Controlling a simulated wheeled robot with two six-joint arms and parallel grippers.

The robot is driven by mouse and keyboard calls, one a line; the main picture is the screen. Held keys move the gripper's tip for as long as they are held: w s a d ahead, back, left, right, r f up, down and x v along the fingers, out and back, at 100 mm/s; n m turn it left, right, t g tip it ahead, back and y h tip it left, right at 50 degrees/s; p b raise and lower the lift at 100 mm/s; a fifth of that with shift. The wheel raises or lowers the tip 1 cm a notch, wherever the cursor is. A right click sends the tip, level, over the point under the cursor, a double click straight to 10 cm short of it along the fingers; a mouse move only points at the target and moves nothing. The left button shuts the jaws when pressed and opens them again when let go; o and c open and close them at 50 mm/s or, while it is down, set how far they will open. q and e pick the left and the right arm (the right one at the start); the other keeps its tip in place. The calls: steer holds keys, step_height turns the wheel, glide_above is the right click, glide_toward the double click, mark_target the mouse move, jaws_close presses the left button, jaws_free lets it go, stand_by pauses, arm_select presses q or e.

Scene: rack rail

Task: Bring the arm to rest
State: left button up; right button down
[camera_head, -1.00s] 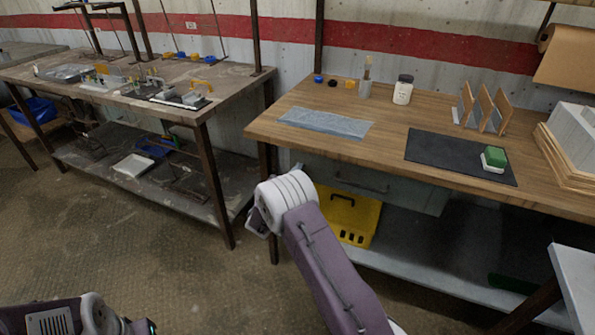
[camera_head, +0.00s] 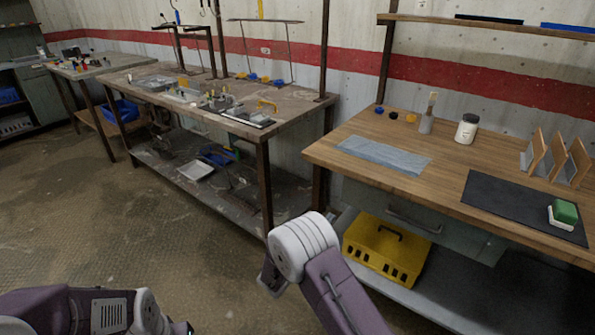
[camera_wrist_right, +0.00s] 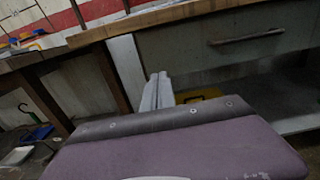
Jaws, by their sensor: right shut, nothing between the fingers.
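My right arm rises from the bottom of the head view, with a purple link and a white ringed joint. A grey part of my right gripper (camera_head: 271,279) shows beside that joint, in front of the wooden workbench and above the floor. In the right wrist view the pale fingers of my right gripper (camera_wrist_right: 156,92) are together, with nothing between them. They touch nothing that I can make out. My left arm shows at the lower left of the head view, purple with a white joint. Its fingers are out of the picture.
The wooden workbench (camera_head: 433,171) stands at the right, with a dark mat (camera_head: 505,202), a white jar (camera_head: 466,129) and a green-and-white block (camera_head: 563,212). A yellow box (camera_head: 385,248) sits on its lower shelf. A cluttered grey bench (camera_head: 290,112) stands left.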

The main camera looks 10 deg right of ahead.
steer(key=s+d+r+m+g+h, duration=0.2)
steer(key=s+d+r+m+g, duration=0.3)
steer(key=d+r, duration=0.4)
steer(key=s+d+f+m+g+y, duration=0.2)
steer(key=s+m+g, duration=0.15)
steer(key=s, duration=0.35)
steer(key=s+d+f+m+g+y, duration=0.1)
steer(key=s+d+m+g, duration=0.1)
steer(key=s+m+g, duration=0.3)
steer(key=s+a+f+m+y, duration=0.5)
steer(key=s+a+f+y, duration=0.15)
steer(key=s, duration=0.45)
steer(key=s+a+f+m+t+y, duration=0.2)
steer(key=a+f+m+y, duration=0.35)
steer(key=a, duration=0.45)
steer(key=w+a+r+m+p, duration=0.1)
steer(key=r+p, duration=1)
steer(key=w+a+r+m+t+y+p, duration=0.1)
steer(key=w+r+p, duration=0.1)
steer(key=r+p, duration=0.9)
steer(key=shift+a+r+p, duration=0.15)
steer(key=shift+r+p, duration=0.15)
steer(key=shift+r, duration=0.3)
